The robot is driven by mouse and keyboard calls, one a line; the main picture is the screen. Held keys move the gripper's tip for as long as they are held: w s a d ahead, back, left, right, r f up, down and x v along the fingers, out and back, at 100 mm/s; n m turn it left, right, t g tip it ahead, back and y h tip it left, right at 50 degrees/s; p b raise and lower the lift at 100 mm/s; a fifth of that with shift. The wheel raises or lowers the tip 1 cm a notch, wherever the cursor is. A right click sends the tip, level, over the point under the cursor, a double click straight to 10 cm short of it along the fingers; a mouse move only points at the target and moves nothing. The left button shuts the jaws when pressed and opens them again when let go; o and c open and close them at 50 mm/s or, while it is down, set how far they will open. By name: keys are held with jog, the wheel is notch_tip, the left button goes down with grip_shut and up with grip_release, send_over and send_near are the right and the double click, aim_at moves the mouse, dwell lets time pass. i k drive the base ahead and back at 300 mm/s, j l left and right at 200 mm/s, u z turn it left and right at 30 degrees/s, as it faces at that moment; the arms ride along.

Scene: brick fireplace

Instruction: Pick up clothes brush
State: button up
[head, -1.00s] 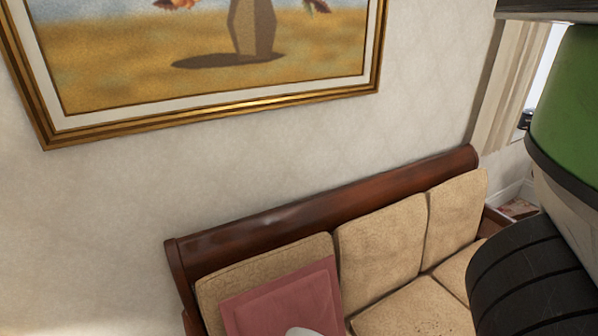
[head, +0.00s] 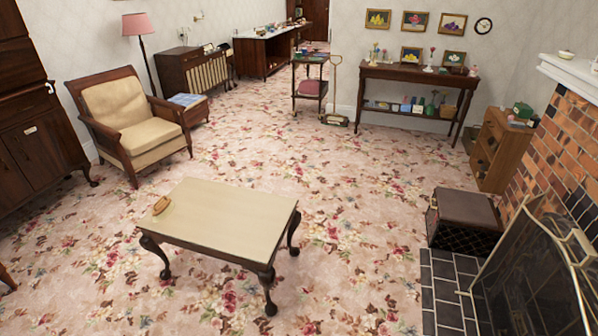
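A small tan, rounded object that looks like the clothes brush (head: 161,205) lies on the left end of the low coffee table (head: 225,218) in the head view. It is too small to make out bristles or a handle. The coffee table has a cream top and dark curved legs and stands on the carpet, left of the middle of the picture. My gripper is not in view.
A wooden armchair (head: 130,125) stands behind the table at left, beside a dark cabinet (head: 35,130). A dark box (head: 466,218) and a fire screen (head: 535,285) stand at right. Open floral carpet (head: 330,190) surrounds the table.

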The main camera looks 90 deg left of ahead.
aim_at(162, 209)
jog(key=u, duration=5.4)
jog(key=k+l+u, duration=0.1)
jog(key=u, duration=0.35)
jog(key=k+l+u, duration=0.15)
jog(key=u, duration=0.3)
jog(key=k+l+u, duration=0.15)
jog(key=u, duration=0.35)
jog(key=k+l, duration=0.2)
jog(key=k, duration=0.25)
jog(key=k+l, duration=0.2)
jog(key=k, duration=0.25)
